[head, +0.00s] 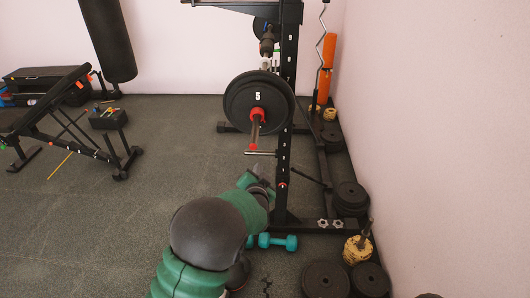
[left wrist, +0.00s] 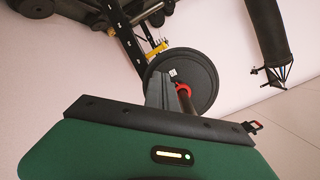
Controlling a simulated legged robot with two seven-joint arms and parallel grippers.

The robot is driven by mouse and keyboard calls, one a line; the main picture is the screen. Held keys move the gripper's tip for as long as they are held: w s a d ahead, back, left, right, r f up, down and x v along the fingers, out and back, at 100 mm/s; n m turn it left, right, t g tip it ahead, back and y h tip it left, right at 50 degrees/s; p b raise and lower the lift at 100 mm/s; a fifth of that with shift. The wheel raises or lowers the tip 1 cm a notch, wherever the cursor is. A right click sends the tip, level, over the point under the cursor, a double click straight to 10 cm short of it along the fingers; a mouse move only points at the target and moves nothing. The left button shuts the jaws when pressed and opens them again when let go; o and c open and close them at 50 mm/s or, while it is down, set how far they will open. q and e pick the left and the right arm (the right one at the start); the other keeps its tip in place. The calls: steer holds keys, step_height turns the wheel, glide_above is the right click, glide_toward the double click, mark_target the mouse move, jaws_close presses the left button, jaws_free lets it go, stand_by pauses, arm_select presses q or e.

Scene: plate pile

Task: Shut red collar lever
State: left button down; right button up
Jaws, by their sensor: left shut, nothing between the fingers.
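A red collar (head: 256,113) sits on the bar sleeve (head: 255,130) against a black weight plate (head: 237,102) marked 5 on the rack. In the left wrist view the red collar (left wrist: 184,90) shows in front of the plate (left wrist: 202,70), partly hidden behind my gripper. Whether its lever is open or shut is too small to tell. My left gripper (head: 257,170) is shut and empty, below the sleeve end and apart from the collar. In the left wrist view its grey fingers (left wrist: 158,91) point up toward the plate. My right gripper is not in view.
The black rack upright (head: 287,90) stands just right of the plate, with a peg (head: 260,153) near my gripper. Teal dumbbells (head: 277,241) and loose plates (head: 351,196) lie on the floor. A bench (head: 60,100) stands left.

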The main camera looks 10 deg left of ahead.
arm_select(q)
steer(key=w+d+m+t+y+b, duration=0.1)
steer(key=w+t+b, duration=0.1)
steer(key=w+d+m+t+y+b, duration=0.1)
steer(key=t+y, duration=0.1)
steer(key=shift+w+d+f+m+t+b, duration=0.1)
steer(key=shift+w+f+m+t+b, duration=0.05)
steer(key=shift+w+m+t+b, duration=0.25)
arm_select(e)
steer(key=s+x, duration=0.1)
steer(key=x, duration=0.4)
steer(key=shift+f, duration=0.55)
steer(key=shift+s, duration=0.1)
arm_select(q)
steer(key=b, duration=0.3)
glide_toward(264, 127)
steer(key=shift+x, duration=3.45)
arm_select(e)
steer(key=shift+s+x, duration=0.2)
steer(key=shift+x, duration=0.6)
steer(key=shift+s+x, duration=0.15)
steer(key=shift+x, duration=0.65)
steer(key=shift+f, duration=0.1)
